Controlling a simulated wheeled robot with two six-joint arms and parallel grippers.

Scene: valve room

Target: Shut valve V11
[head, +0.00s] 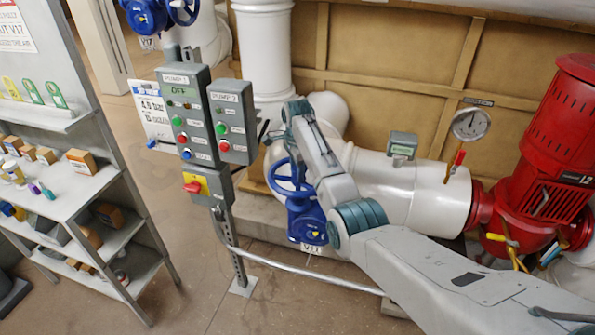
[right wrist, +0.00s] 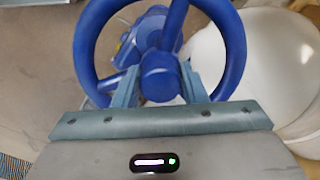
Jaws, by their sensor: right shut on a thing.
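The blue valve handwheel (head: 282,178) stands in front of the white pipe at the middle of the head view, on a blue valve body (head: 305,218). A small white tag (head: 312,248) hangs below; its number is too small to read surely. The handwheel (right wrist: 235,45) fills the upper middle of the right wrist view. My right gripper (right wrist: 160,88) has one finger on each side of the wheel's hub and is shut on the wheel. My right arm hides part of the wheel's right side in the head view. My left gripper is not in view.
A grey post carries the PUMP 1 box (head: 186,110) and another pump box (head: 231,120), left of the wheel. A red pump (head: 555,150) stands at the right. A shelf (head: 75,190) with small boxes is at the left. A low metal rail (head: 310,272) runs in front.

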